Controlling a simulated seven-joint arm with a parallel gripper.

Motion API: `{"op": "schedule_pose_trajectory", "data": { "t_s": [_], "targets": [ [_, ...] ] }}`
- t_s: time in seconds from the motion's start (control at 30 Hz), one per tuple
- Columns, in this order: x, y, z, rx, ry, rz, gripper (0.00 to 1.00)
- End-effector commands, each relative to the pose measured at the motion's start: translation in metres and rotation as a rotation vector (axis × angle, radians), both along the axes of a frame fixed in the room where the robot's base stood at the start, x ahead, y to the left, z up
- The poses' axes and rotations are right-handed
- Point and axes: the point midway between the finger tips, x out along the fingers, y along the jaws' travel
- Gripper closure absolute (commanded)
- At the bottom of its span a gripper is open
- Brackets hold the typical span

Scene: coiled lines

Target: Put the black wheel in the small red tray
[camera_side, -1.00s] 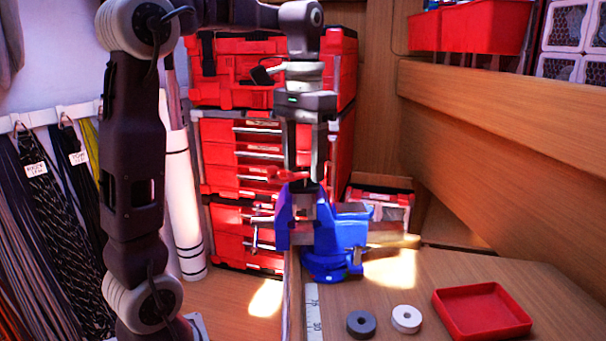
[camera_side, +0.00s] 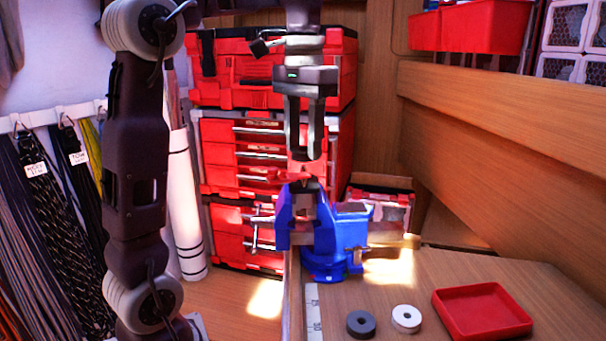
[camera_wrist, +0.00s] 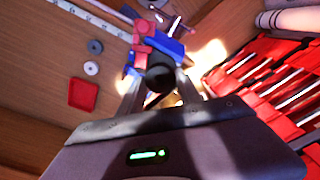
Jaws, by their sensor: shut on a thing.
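My gripper (camera_side: 304,150) is above the blue vise (camera_side: 338,240) in the side view, pointing down. In the wrist view its fingers are closed on a dark round piece, the black wheel (camera_wrist: 160,74). In the side view the wheel is hard to tell apart from the dark fingers. The small red tray (camera_side: 482,310) lies on the bench at the right front, and looks empty. It also shows at the left of the wrist view (camera_wrist: 83,95).
A dark grey wheel (camera_side: 361,324) and a white wheel (camera_side: 406,318) lie on the bench left of the tray. A red tool chest (camera_side: 250,150) stands behind the vise. A wooden ledge (camera_side: 490,120) runs along the right. The bench behind the tray is clear.

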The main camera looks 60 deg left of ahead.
Motion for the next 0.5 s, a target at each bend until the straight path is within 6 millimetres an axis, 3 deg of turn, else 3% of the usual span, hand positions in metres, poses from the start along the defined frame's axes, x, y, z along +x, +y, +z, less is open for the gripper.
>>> {"op": "schedule_pose_trajectory", "data": {
  "t_s": [0.5],
  "targets": [
    [-0.0002,-0.0001,0.0061,0.0,0.0,0.0,0.98]
  ]
}}
